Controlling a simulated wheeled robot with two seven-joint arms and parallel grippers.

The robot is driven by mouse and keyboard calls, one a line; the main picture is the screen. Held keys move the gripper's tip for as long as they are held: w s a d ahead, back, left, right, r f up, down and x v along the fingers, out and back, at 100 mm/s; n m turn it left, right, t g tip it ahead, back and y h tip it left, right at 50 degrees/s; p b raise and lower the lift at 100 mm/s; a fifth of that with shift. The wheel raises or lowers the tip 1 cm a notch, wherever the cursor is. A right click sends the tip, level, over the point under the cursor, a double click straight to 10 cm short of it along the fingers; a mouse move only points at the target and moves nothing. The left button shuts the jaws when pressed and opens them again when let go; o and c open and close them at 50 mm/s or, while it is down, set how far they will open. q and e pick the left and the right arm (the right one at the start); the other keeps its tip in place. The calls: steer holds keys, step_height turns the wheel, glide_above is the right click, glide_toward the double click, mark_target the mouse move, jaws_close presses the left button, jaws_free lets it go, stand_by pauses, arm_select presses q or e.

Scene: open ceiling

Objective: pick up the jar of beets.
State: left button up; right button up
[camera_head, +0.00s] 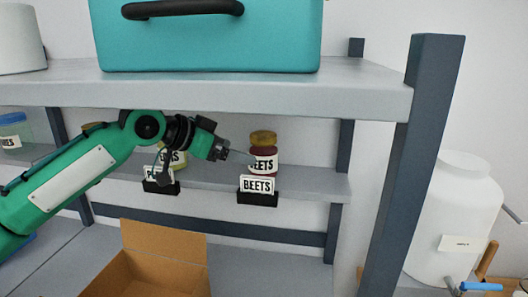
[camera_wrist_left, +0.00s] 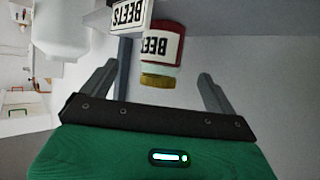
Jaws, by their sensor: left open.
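The jar of beets (camera_head: 263,151) has dark red contents, a gold lid and a white label. It stands upright on the middle shelf behind a black-based BEETS sign (camera_head: 257,184). My left gripper (camera_head: 245,156) comes in from the left, its fingertips close to the jar's left side. In the left wrist view, the jar (camera_wrist_left: 163,52) appears upside down, between and beyond the two open fingers of the gripper (camera_wrist_left: 158,85). The fingers look apart from the jar; exact contact cannot be told. My right gripper is not in view.
Another labelled jar (camera_head: 177,157) stands left on the same shelf (camera_head: 310,184), partly behind my arm. A teal box (camera_head: 205,45) rests on the upper shelf (camera_head: 240,92) above. An open cardboard box (camera_head: 165,240) is below. A dark post (camera_head: 405,170) stands at right.

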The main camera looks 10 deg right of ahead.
mark_target(264, 158)
arm_select(q)
steer(key=x, duration=0.5)
steer(key=shift+w+p, duration=0.15)
steer(key=shift+p, duration=0.2)
steer(key=p+x, duration=0.2)
steer(key=x, duration=0.3)
steer(key=shift+w, duration=0.1)
steer(key=shift+d+f, duration=0.1)
steer(key=shift+f, duration=0.05)
steer(key=c, duration=1.3)
steer(key=shift+w, duration=0.1)
steer(key=shift+c, duration=0.8)
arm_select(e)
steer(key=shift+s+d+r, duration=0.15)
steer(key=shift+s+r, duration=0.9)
